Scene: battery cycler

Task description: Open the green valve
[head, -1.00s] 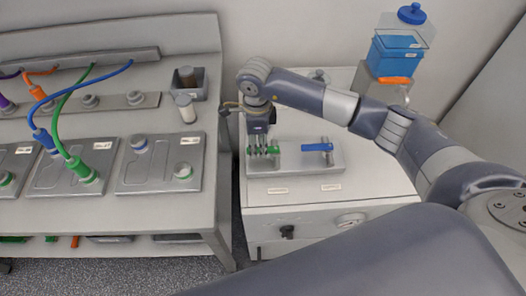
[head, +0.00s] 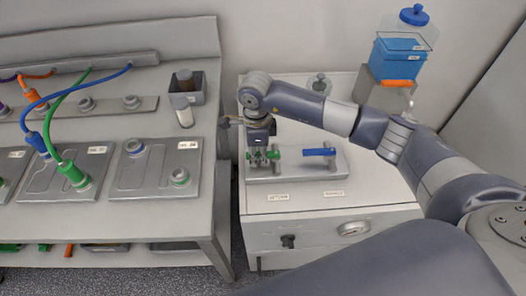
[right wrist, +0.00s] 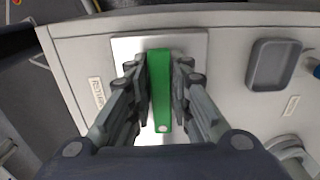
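The green valve's handle (right wrist: 159,85) is a flat green bar over a pale plate in the right wrist view. In the head view it lies left to right at the left end of the valve plate (head: 300,172), mostly hidden by my gripper. My right gripper (head: 264,160) points down over it. Its fingers (right wrist: 160,95) lie along both long sides of the handle in the right wrist view, seemingly touching it and shut on it. My left gripper is not in view.
A blue valve handle (head: 319,152) stands to the right on the same plate. A blue container (head: 398,58) is at the back right. The left bench (head: 150,220) carries trays and cables, with a gap before the valve cabinet (head: 385,195).

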